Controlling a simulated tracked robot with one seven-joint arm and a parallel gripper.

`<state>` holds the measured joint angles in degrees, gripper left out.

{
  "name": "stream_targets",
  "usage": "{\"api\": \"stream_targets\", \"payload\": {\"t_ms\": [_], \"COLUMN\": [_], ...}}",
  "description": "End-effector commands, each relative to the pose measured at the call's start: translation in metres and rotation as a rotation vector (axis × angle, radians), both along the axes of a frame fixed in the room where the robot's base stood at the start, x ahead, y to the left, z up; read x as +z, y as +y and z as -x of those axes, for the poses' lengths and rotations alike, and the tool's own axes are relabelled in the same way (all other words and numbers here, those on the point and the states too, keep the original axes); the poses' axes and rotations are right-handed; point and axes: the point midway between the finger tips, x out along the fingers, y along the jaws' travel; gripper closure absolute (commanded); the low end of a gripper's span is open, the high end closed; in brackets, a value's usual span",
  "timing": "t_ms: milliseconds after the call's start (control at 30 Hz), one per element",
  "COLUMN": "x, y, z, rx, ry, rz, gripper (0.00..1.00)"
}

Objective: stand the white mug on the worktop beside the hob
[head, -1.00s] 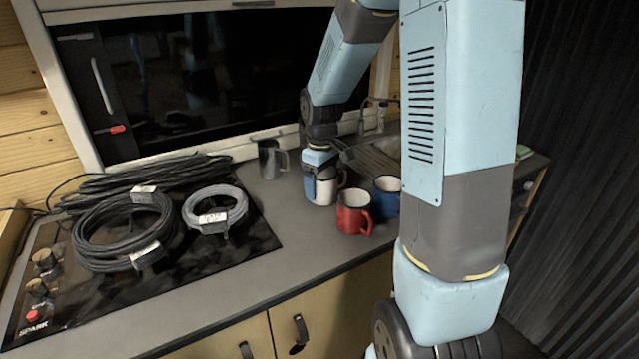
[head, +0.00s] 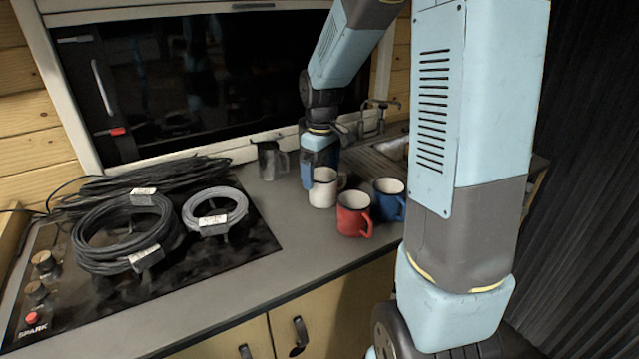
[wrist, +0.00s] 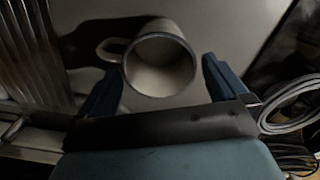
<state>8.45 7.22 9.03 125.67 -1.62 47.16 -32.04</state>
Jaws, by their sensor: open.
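The white mug (head: 323,190) stands upright on the grey worktop (head: 285,215), to the right of the black hob (head: 240,250). My gripper (head: 322,175) is open just behind and above the mug in the head view, partly overlapping it. In the wrist view the white mug (wrist: 160,62) shows its round mouth, with its handle to the left. The blue jaws of my gripper (wrist: 162,85) are apart, one on each side of the mug's lower part in the picture. I cannot tell whether either jaw touches it.
A red mug (head: 353,216) and a blue mug (head: 389,200) stand close to the right of the white mug. Cable coils (head: 122,235) lie on the hob. The worktop's front strip is clear.

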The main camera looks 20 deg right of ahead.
Motion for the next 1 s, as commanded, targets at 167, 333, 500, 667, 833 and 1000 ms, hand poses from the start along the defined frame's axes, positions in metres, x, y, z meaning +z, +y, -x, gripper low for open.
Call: {"api": "stream_targets", "payload": {"t_ms": [167,333,500,667,833,1000], "x": [0.036,0.061,0.074,0.085,0.106,0.127], "y": [0.0,0.001,0.001,0.001,0.002,0.001], "z": [0.0,0.0,0.0,0.009,0.036,0.069], "rx": [0.001,0.001,0.001,-0.021,-0.088,-0.173], "ry": [-0.003,-0.001,-0.001,-0.019,-0.079,-0.151], "rz": [-0.001,-0.001,-0.001,0.004,0.011,0.01], "gripper": [0.0,0.0,0.0,0.0,0.0,0.0]}}
